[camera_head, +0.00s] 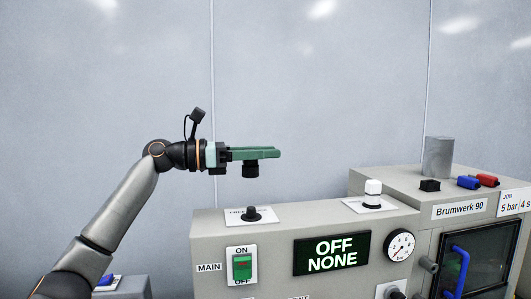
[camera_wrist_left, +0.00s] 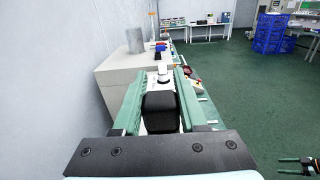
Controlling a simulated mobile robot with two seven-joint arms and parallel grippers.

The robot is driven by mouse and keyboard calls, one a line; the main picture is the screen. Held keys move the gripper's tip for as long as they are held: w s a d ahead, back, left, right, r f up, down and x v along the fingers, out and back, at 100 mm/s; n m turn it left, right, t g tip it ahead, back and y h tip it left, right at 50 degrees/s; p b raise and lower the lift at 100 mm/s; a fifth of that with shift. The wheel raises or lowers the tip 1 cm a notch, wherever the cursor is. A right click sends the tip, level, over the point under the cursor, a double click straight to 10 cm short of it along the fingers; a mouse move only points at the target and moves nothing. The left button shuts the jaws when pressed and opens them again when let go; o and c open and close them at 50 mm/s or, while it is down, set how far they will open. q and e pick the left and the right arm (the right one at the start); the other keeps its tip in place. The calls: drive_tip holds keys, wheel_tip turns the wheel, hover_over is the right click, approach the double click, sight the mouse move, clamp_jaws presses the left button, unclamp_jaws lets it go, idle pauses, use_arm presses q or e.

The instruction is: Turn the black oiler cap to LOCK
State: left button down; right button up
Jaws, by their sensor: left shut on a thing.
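My left gripper (camera_head: 272,153) is shut on a black cap (camera_head: 250,170), which I take to be the oiler cap. It hangs below the green fingers, above the machine and apart from it. In the left wrist view the cap (camera_wrist_left: 160,112) sits between the fingers. Below it, a black stub (camera_head: 252,213) stands on a white label plate (camera_head: 270,218) on the machine top. The plate's print is too small to read. My right gripper (camera_wrist_left: 292,166) shows at the lower right of the left wrist view, its fingers apart and empty.
A white cap (camera_head: 373,188) stands on another plate to the right. The machine front has a green main switch (camera_head: 242,267), a display reading OFF NONE (camera_head: 332,253) and a gauge (camera_head: 399,246). A grey cylinder (camera_head: 438,157) and small black, blue and red blocks stand farther right.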

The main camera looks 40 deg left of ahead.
use_arm(q)
drive_tip(key=shift+f+b, duration=2.4)
drive_tip(key=shift+f, duration=0.45)
drive_tip(key=shift+w, duration=0.1)
drive_tip(key=shift+p, duration=0.4)
drive_tip(key=shift+f, duration=0.15)
drive_tip(key=shift+f+b, duration=1.15)
drive_tip(key=shift+f, duration=0.2)
drive_tip(key=shift+c, duration=1.9)
unclamp_jaws()
